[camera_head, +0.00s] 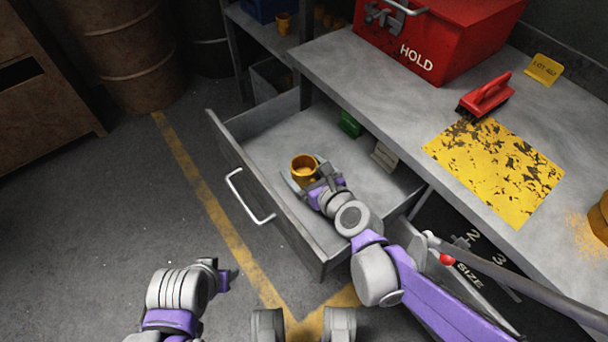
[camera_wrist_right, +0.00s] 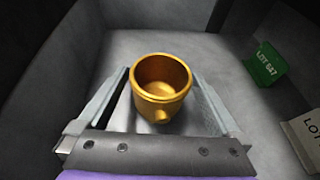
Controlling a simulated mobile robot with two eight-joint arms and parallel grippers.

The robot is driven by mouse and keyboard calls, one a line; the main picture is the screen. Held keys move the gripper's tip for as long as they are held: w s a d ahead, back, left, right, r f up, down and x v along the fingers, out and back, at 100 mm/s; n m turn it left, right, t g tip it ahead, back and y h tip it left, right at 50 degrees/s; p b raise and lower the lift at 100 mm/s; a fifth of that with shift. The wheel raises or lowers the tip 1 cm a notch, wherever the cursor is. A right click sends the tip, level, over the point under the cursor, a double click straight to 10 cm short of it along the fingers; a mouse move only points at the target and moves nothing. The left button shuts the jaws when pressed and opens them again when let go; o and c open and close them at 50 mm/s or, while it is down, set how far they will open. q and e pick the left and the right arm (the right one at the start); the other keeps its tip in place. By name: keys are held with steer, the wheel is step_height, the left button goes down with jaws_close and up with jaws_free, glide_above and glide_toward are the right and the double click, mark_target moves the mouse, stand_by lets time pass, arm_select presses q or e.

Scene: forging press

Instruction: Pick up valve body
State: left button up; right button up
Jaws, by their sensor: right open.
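The valve body appears to be the gold-coloured, cup-shaped part (camera_head: 303,166) with an open top, standing upright in the open drawer (camera_head: 268,133). In the right wrist view the same valve body (camera_wrist_right: 161,84) shows a small stub on its near side. My right gripper (camera_head: 303,176) is inside the drawer at the part. Its two fingers are spread, one on each side of the valve body; it is open, and I cannot tell if a finger touches. My left gripper (camera_head: 222,278) is low at the lower left, outside the drawer, and its fingers are not clear.
A green lot tag (camera_head: 349,124) and a pale tag (camera_head: 384,157) stand in the drawer. The bench (camera_head: 400,100) above carries a red HOLD box (camera_head: 440,40), a red brush (camera_head: 485,96) and a yellow worn patch (camera_head: 497,168). The drawer walls surround my right gripper.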

jaws_close()
stand_by(0.5)
steer(key=shift+r, duration=0.15)
